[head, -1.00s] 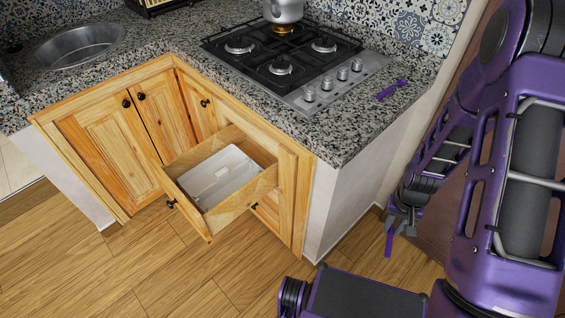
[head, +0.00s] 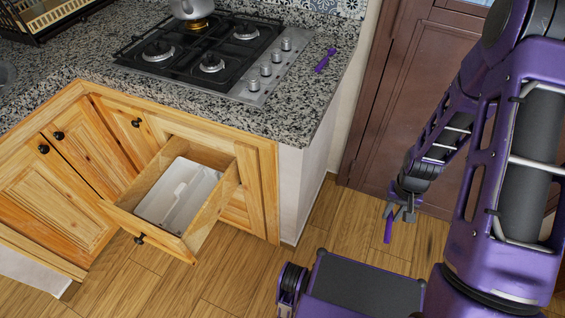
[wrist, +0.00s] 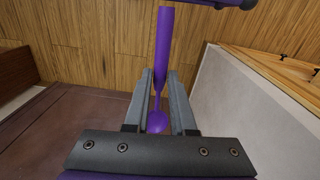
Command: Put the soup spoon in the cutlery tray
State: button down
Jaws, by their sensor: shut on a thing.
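My gripper (head: 402,211) is shut on a purple soup spoon (head: 388,229), held in the air to the right of the counter. In the wrist view the spoon (wrist: 164,38) lies between the two grey fingers (wrist: 160,76), its bowl close to the palm and its handle pointing away past the fingertips. The white cutlery tray (head: 158,207) sits inside an open wooden drawer (head: 205,238) under the counter. My gripper is well to the right of the drawer and apart from it. The tray's floor looks mostly bare.
Another purple utensil (head: 325,61) lies on the granite counter (head: 283,122) beside the gas stove (head: 210,58), which carries a kettle (head: 192,8). The white cabinet side wall (head: 306,180) stands between my gripper and the drawer. A brown door (head: 400,120) is behind my arm. Wooden floor before the drawer is clear.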

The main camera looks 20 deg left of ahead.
aim_at(172, 193)
jog(key=k+j+z, duration=0.15)
jog(key=z, duration=0.25)
jog(key=k+j+z, duration=0.35)
jog(key=k+z, duration=0.1)
jog(key=z, duration=0.3)
jog(key=k+z, duration=0.2)
jog(key=z, duration=0.15)
jog(key=k+j+z, duration=0.1)
jog(key=k+z, duration=0.3)
jog(key=k, duration=0.25)
jog(key=k+j, duration=0.35)
jog(key=k, duration=0.2)
jog(key=k+j+u, duration=0.4)
jog(key=j, duration=0.15)
jog(key=j+u, duration=0.3)
jog(key=j, duration=0.25)
jog(key=j+u, duration=0.3)
jog(key=j, duration=0.3)
